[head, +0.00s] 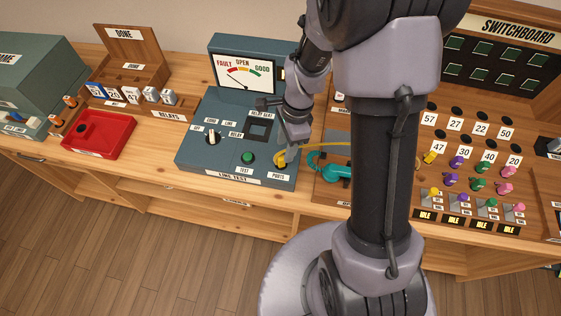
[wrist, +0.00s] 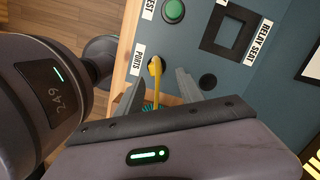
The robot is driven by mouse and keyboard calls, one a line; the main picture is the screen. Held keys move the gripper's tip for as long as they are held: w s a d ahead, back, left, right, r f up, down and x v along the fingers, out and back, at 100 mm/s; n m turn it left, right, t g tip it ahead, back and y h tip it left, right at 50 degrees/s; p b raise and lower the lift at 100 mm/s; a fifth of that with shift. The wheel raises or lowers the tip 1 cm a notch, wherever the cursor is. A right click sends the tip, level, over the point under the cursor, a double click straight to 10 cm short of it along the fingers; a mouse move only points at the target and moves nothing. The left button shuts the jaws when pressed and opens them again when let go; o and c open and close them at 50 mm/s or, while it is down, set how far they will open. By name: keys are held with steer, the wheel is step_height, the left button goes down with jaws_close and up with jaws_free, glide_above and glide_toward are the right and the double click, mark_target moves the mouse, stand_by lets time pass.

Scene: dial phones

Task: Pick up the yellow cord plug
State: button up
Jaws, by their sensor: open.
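A yellow cord plug (head: 281,160) sits at the ports of the teal line test box (head: 215,155), near its front right corner. In the wrist view the yellow plug (wrist: 155,66) stands at a port beside the PORTS label, and its yellow cord runs down between my fingers. My gripper (wrist: 158,92) is open, its fingers on either side of the cord with gaps showing. In the head view my gripper (head: 293,136) is just above the plug. Another yellow plug (head: 430,157) stands on the switchboard (head: 465,140); my arm hides part of the cord between.
A teal handset (head: 338,170) with a coiled cord lies right of the test box. A second dark port (wrist: 208,82) is close to the right finger. A red tray (head: 98,135) and relay racks stand at left. Purple, green and pink plugs fill the switchboard.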

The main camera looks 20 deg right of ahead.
mark_target(281, 157)
steer(key=f+b, duration=0.1)
steer(key=a+f, duration=0.1)
steer(key=f, duration=0.1)
steer(key=f+b, duration=0.1)
steer(key=f, duration=0.1)
steer(key=shift+s+a+f+b, duration=0.15)
steer(key=shift+s+a+b, duration=0.1)
steer(key=shift+s+b, duration=0.1)
jaws_close()
steer(key=shift+r, duration=0.25)
